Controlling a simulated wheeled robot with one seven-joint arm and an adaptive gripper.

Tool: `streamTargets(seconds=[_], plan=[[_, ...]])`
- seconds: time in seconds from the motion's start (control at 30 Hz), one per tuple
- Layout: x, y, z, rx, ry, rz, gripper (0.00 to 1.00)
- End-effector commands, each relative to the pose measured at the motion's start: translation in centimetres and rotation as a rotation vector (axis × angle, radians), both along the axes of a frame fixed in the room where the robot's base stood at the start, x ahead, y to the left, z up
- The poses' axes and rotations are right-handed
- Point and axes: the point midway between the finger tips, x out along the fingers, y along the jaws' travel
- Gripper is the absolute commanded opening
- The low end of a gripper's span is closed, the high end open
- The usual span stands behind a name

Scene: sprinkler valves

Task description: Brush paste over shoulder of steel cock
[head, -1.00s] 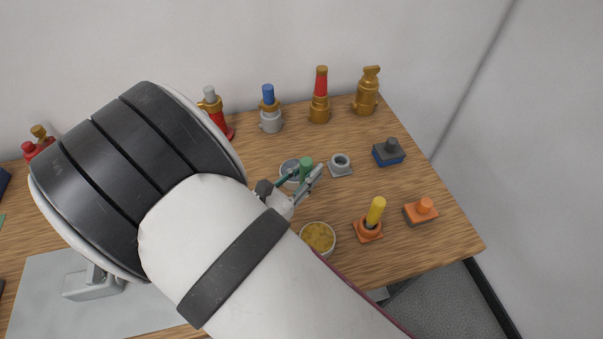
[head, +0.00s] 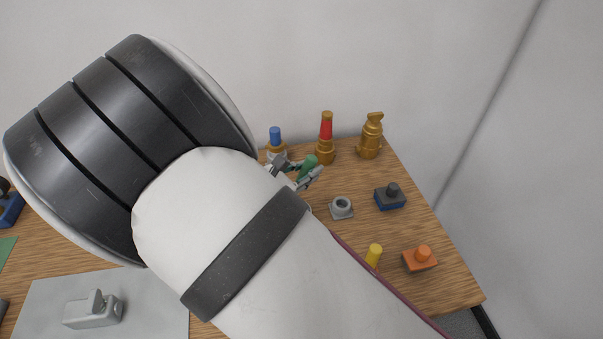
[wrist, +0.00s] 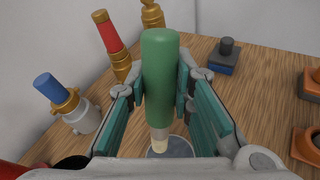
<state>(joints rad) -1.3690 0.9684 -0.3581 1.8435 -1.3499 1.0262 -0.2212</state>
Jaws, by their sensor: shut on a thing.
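My gripper (head: 296,174) is shut on the green-handled brush (head: 308,166). In the wrist view the brush (wrist: 160,75) stands upright between the finger pads (wrist: 164,105), its pale tip (wrist: 158,138) pointing down. Below the tip is a round pot of grey paste (wrist: 178,147); I cannot tell whether the tip carries paste. The steel cock, with grey body (wrist: 86,119), brass collar and blue top, stands left of the brush and apart from it.
A red-topped brass valve (head: 325,140) and an all-brass valve (head: 370,136) stand along the back, near the cock. A grey socket block (head: 341,207), blue block (head: 390,197), orange block (head: 419,258) and yellow-topped piece (head: 374,254) stand right. My arm hides the table's middle.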

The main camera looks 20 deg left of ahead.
Motion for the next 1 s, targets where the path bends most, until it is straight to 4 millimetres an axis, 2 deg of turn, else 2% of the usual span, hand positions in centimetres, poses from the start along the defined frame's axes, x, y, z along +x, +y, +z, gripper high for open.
streamTargets(seconds=[0.5, 0.7, 1.0], plan=[[0.1, 0.0, -4.8, -0.003, 0.0, 0.002, 0.0], [0.0, 0.0, -5.5, -0.001, -0.001, 0.001, 0.0], [0.0, 0.0, -5.5, -0.001, -0.001, 0.001, 0.0]])
